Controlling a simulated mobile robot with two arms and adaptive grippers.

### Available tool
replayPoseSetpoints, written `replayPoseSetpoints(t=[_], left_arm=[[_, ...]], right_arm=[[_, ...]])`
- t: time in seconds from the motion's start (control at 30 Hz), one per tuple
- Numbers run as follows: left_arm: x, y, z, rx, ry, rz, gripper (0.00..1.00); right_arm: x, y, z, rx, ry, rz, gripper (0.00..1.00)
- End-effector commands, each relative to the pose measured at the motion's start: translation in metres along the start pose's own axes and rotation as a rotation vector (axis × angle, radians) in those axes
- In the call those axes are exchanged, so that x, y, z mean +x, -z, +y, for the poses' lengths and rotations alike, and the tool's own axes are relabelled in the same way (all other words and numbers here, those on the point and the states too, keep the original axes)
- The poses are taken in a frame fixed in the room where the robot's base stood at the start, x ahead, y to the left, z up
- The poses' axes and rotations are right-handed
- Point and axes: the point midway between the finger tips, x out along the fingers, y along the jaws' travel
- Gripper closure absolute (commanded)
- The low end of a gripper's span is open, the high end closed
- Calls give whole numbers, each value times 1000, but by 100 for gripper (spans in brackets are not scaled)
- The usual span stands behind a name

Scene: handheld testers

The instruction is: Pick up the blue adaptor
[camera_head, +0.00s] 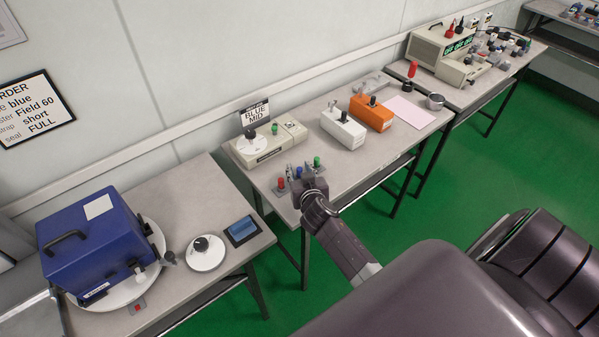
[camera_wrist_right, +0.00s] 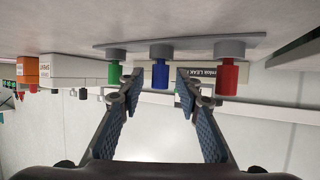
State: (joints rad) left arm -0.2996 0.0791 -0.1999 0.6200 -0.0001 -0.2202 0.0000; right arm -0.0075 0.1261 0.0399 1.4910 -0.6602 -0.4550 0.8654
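The blue adaptor (camera_wrist_right: 160,74) stands in the middle of a row on a grey holder (camera_wrist_right: 190,46), between a green adaptor (camera_wrist_right: 114,73) and a red adaptor (camera_wrist_right: 229,80). The right wrist view shows this row upside down. My right gripper (camera_wrist_right: 158,92) is open, its two fingers spread with the blue adaptor seen in the gap between them. I cannot tell whether the fingertips reach alongside it. In the head view my right gripper (camera_head: 303,183) is close to the row, near the blue adaptor (camera_head: 299,171). My left gripper is not in view.
A beige tester (camera_head: 268,144) with a BLUE MID sign (camera_head: 255,112) stands behind the row. White (camera_head: 343,128) and orange (camera_head: 371,113) boxes stand to the right. A blue machine (camera_head: 95,245) and a small screen (camera_head: 242,230) are on the left table. Bare tabletop lies right of the gripper.

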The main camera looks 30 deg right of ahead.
Motion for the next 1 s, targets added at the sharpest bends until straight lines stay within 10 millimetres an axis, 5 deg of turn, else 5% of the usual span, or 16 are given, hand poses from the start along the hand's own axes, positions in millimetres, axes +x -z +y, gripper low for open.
replayPoseSetpoints(t=[0.23,0.67,0.87,1.0], left_arm=[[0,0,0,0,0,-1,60],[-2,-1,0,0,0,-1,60],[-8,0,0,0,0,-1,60],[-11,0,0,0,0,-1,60]], right_arm=[[0,0,0,1,0,0,97],[-2,6,0,2,-1,1,97],[-14,34,0,2,1,4,97],[-28,70,0,3,1,8,97]])
